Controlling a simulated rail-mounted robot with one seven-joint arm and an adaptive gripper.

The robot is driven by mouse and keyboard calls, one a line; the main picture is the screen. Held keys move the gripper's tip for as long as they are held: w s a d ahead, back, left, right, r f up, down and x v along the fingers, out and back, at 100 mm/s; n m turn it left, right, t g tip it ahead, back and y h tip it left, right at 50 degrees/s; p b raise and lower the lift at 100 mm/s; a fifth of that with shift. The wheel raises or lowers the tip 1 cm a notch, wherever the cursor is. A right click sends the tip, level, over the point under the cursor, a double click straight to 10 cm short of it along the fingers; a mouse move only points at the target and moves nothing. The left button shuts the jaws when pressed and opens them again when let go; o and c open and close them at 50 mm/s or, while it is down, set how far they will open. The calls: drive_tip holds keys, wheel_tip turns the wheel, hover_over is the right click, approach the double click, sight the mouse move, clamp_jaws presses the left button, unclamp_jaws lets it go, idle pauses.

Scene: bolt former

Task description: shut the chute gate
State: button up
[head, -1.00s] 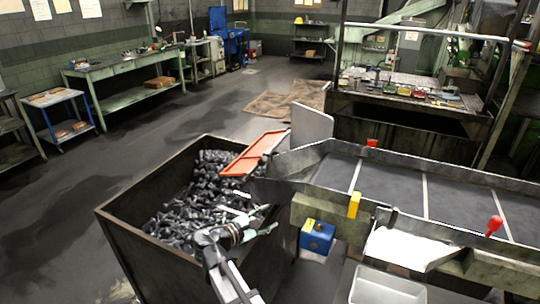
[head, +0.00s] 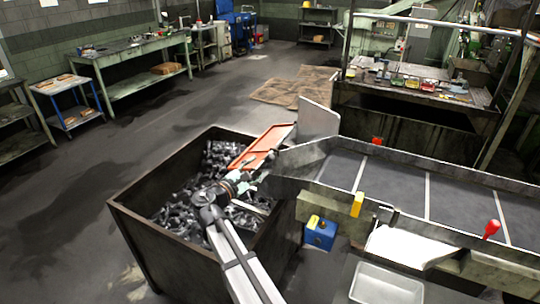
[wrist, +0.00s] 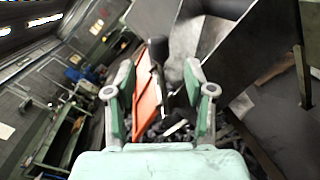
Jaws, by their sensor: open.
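The orange panel (head: 262,146), which I take to be the chute gate, stands out from the chute's mouth over the bin. It also shows in the wrist view (wrist: 147,103), just ahead of my fingers. A dark upright post or handle (wrist: 158,62) is beside the panel, between the two fingers in the picture; whether it is within their reach I cannot tell. My gripper (wrist: 160,88) is open and empty, with green pads apart. In the head view my gripper (head: 252,183) is over the bin, close to the chute's end.
The bin (head: 180,255) holds many dark bolts. The chute (head: 395,190) runs to the right, with a pale upright plate (head: 317,119) at its mouth. A yellow block (head: 357,204), a red knob (head: 491,229) and a blue box (head: 320,233) are along its near side.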

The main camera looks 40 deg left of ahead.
sight(268, 160)
drive_tip(key=w+p, duration=0.2)
drive_tip(key=w, duration=0.5)
drive_tip(key=shift+w+a, duration=0.1)
drive_tip(key=shift+w, duration=0.2)
clamp_jaws()
